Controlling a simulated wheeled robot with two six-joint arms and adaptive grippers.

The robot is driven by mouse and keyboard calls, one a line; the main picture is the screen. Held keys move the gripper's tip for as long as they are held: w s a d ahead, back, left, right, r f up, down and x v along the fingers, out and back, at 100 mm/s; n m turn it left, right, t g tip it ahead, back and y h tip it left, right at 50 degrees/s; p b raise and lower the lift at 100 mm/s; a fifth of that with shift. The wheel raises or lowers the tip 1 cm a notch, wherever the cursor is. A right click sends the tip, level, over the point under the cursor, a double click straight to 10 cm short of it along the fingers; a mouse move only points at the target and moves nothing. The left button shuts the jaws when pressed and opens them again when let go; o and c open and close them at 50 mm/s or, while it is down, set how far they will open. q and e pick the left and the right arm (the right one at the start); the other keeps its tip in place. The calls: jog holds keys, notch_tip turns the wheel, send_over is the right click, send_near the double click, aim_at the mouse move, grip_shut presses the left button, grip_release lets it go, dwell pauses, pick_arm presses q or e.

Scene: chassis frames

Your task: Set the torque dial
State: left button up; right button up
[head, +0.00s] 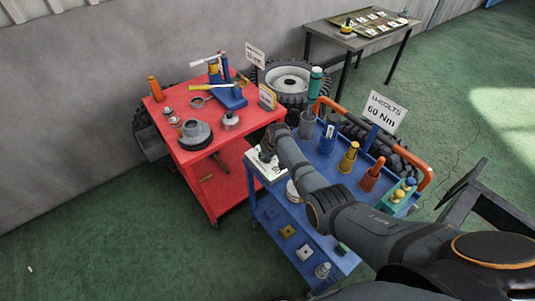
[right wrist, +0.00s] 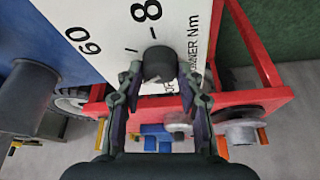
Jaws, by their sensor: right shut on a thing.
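The torque dial is a dark round knob (right wrist: 159,62) on a white panel (right wrist: 110,22) printed with "60", "8" and part of a word ending in "NNER Nm". My right gripper (right wrist: 160,78) is shut on the knob, one finger on each side. Any pointer mark on the knob is hidden. In the head view the white panel (head: 260,171) sits at the back left corner of the blue cart (head: 318,238), and my right gripper (head: 268,156) is over it. A sign (head: 383,112) on the cart reads "U-BOLTS 60 Nm". My left gripper is out of view.
A red cart (head: 238,138) with tools stands close to the left of the blue cart. Blue, yellow and orange-red tools (head: 349,158) stand along the blue cart's right side, near my right arm. Tyres (head: 290,79) lie behind. Green floor at the lower left is clear.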

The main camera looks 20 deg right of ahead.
jog(key=shift+s+f, duration=0.1)
dwell(0.5)
jog(key=o, duration=1.2)
jog(key=v, duration=1.2)
jog(key=shift+a, duration=0.15)
